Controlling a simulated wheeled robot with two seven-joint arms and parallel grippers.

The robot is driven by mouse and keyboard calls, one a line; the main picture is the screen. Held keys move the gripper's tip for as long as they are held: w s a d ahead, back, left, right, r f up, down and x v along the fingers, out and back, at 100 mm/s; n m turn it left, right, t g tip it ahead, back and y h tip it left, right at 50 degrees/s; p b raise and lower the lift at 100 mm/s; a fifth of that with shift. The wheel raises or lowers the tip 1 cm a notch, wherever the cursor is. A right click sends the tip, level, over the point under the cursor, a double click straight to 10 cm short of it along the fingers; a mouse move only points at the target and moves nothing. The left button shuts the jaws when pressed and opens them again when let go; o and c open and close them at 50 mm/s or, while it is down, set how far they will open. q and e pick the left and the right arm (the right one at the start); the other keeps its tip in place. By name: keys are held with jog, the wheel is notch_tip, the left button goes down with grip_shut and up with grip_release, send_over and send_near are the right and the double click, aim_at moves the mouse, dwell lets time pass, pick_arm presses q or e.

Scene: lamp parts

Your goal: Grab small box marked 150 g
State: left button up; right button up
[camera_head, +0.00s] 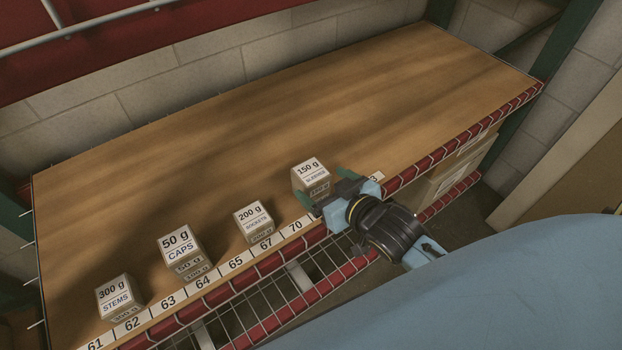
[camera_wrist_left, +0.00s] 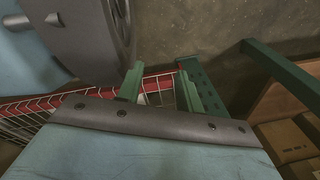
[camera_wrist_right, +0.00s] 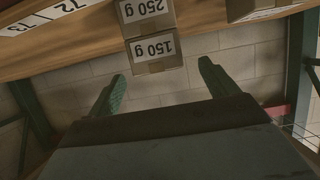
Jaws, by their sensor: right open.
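My right gripper (camera_head: 332,188) is open beside the box's right front side. In the right wrist view its two green fingers (camera_wrist_right: 160,80) are spread, with the box beyond and between them; no grip shows. My left gripper (camera_wrist_left: 160,78) shows only in its own wrist view, fingers apart and empty, away from the boxes.
Boxes marked 200 g (camera_head: 253,218), 50 g (camera_head: 181,246) and 300 g (camera_head: 117,293) stand in a row to the left. The shelf (camera_head: 330,100) behind them is clear. A red-edged wire rack (camera_head: 255,318) lies below. Cardboard boxes (camera_head: 450,175) sit under the right end.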

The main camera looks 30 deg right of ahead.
aim_at(307, 171)
jog(key=shift+b+x, duration=0.3)
jog(key=shift+x, duration=1.2)
jog(key=b+x, duration=0.1)
jog(key=x, duration=0.2)
jog(key=shift+w, duration=0.4)
jog(key=shift+w+f+b, duration=0.25)
jog(key=shift+w+b, duration=0.05)
jog(key=shift+w, duration=0.2)
pick_arm(q)
jog(key=w+d+r, duration=0.1)
jog(key=w, duration=0.5)
jog(key=shift+r, duration=0.3)
pick_arm(e)
jog(key=shift+c, duration=0.2)
jog(key=c, duration=1.1)
jog(key=shift+r, duration=0.1)
